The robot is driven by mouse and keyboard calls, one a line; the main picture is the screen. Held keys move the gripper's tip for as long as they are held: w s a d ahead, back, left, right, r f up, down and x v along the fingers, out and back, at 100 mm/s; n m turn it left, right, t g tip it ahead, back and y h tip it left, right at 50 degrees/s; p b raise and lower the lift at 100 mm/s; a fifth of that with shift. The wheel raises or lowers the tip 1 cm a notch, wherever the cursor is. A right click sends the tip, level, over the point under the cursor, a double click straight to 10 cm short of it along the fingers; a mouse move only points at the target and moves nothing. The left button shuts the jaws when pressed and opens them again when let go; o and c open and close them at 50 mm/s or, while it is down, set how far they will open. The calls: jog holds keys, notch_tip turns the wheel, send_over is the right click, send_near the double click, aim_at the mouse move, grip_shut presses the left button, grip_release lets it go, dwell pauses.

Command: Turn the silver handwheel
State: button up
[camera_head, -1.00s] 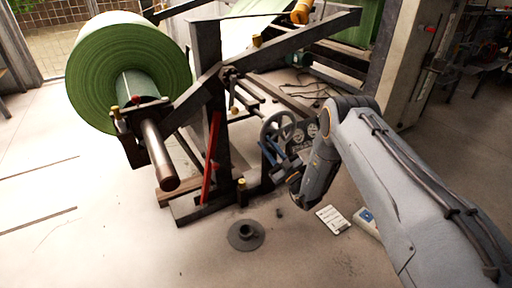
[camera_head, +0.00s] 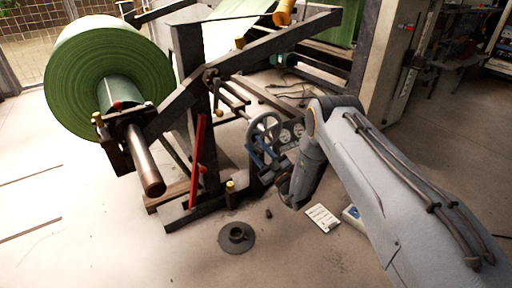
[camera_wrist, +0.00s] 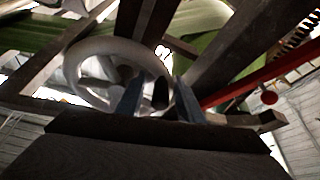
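The silver handwheel (camera_head: 264,129) is a spoked ring on the machine frame, beside two round gauges. In the wrist view the handwheel (camera_wrist: 108,48) is large and close, at the upper left. My gripper (camera_head: 256,153) is at the lower rim of the wheel in the head view. In the wrist view its two blue-grey fingers (camera_wrist: 158,97) stand apart, with a dark piece visible between them. The lower right rim of the wheel passes close behind the fingers. I cannot tell whether the fingers touch the rim.
A large green roll (camera_head: 108,75) on a shaft is at the left. A red lever (camera_head: 198,146) stands on the dark frame. A flanged grey disc (camera_head: 237,238) and a white card (camera_head: 321,218) lie on the floor. The floor in front is mostly clear.

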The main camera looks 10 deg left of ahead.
jog(key=p+v, duration=0.2)
jog(key=v, duration=0.5)
jog(key=shift+s+d, duration=0.2)
jog(key=shift+s, duration=0.05)
jog(key=shift+f, duration=0.1)
